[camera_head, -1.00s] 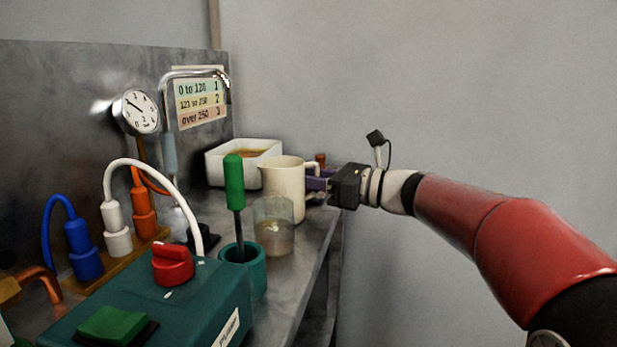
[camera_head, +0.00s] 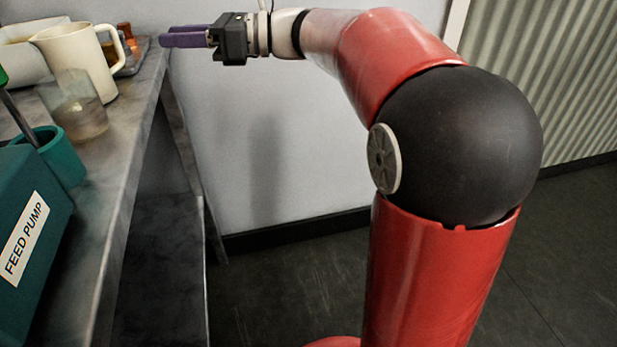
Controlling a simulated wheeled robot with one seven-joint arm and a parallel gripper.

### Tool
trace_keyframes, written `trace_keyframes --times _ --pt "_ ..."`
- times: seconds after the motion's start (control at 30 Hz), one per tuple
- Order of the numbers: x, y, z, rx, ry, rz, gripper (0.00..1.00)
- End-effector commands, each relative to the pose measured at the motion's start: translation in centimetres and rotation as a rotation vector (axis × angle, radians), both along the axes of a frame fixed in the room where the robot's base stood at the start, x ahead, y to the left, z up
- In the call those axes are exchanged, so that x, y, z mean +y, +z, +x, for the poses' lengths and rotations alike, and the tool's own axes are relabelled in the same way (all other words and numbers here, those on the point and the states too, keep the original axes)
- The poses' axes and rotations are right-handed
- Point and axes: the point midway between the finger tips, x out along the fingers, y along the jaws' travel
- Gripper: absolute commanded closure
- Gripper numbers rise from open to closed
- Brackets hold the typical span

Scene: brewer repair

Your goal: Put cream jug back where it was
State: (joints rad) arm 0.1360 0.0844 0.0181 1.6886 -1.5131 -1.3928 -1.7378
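The cream jug (camera_head: 76,57) stands upright on the metal bench, at the upper left of the camera_head view. Its handle (camera_head: 121,50) faces right, toward my gripper. My gripper (camera_head: 166,37) has purple fingers pointing left. It is beyond the bench's right edge in this view, with a visible gap between the fingertips and the handle. Nothing shows between the fingers. They are seen nearly side-on and overlap, so their opening is unclear.
A glass beaker (camera_head: 76,108) stands just in front of the jug, and a white tub (camera_head: 22,58) is behind it. A teal cup (camera_head: 62,160) and the feed pump box (camera_head: 30,245) are nearer. Small orange-brown items (camera_head: 126,32) sit behind the handle. Floor right of the bench is clear.

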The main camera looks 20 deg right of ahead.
Motion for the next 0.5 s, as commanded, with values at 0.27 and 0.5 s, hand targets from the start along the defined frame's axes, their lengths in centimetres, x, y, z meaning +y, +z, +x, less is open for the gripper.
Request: trace_keyframes --times 0.27,0.5 --pt "-5.5 4.2 1.7 0.481 -0.544 0.528 0.70" --pt "-15.3 -2.7 -3.3 1.134 -0.989 1.355 0.70"
